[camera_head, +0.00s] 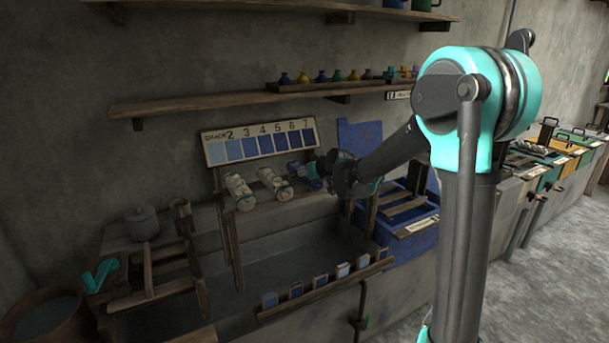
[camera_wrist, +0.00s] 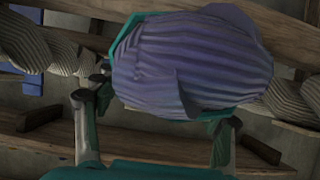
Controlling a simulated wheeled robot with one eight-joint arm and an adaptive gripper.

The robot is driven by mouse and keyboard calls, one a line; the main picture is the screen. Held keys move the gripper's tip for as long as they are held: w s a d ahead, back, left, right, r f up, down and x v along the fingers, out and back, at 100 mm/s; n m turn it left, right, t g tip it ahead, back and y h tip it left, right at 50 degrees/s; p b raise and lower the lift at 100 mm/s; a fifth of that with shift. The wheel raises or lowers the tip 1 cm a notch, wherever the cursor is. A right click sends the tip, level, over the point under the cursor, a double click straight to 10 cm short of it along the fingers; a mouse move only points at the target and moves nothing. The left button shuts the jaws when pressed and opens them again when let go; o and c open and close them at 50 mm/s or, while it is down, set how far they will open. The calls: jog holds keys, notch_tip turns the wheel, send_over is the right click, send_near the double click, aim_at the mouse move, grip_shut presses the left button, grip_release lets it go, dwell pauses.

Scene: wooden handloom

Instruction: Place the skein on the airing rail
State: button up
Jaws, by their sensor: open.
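The blue-violet ribbed skein (camera_wrist: 195,62) fills the upper middle of the wrist view, with a teal edge showing around it. My gripper (camera_wrist: 160,105) is open, with one finger below each side of the skein. In the head view my gripper (camera_head: 338,174) is at the right end of the airing rail (camera_head: 262,202), and a bluish skein (camera_head: 307,176) shows just left of it. The skein covers part of the wooden bars (camera_wrist: 90,8) behind it. I cannot tell whether it rests on the rail.
Pale skeins (camera_head: 240,191) hang on the rail, left of the bluish one. A swatch board (camera_head: 258,142) stands behind. A blue vat (camera_head: 407,243) is to the right, and a grey basin (camera_head: 290,258) lies below. A shelf of small bottles (camera_head: 340,84) is above.

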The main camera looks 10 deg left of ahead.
jog(key=v, duration=1.1)
jog(key=shift+s+d+r, duration=0.15)
jog(key=shift+s+d, duration=0.05)
jog(key=shift+s, duration=0.1)
jog(key=s+d+f+m+g+h, duration=0.3)
jog(key=s+d+f, duration=0.8)
jog(key=s, duration=0.3)
jog(key=s+d+f+m+g+h, duration=0.3)
jog(key=s+d+f, duration=0.8)
jog(key=s, duration=0.4)
jog(key=shift+s+d+f+m+h, duration=0.2)
jog(key=shift+d+f+m+h, duration=0.2)
jog(key=shift+d, duration=0.2)
